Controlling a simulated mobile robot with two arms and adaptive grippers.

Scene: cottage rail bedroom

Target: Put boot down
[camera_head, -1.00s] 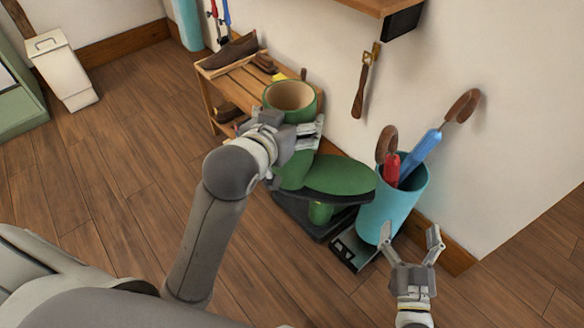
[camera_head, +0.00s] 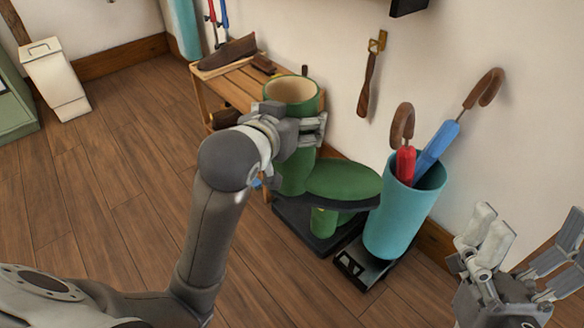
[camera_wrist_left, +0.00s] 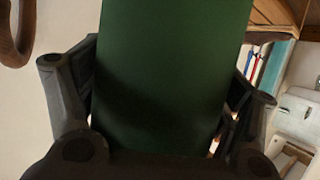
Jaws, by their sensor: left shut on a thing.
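A green boot (camera_head: 297,165) stands roughly upright, its open top facing up and its foot pointing right. My left gripper (camera_head: 312,130) is shut on its shaft below the rim. In the left wrist view the green shaft (camera_wrist_left: 172,75) fills the space between the fingers. The boot's foot is above a dark tray (camera_head: 290,221) on the floor; I cannot tell whether its heel touches the tray. Another green piece (camera_head: 323,222) stands under the foot, mostly hidden. My right gripper (camera_head: 525,240) is open and empty at the lower right.
A teal umbrella stand (camera_head: 402,220) with a red and a blue umbrella is close right of the boot. A wooden shoe rack (camera_head: 235,85) stands behind left, against the wall. A dark flat device (camera_head: 362,264) lies before the umbrella stand. Wooden floor at left is clear.

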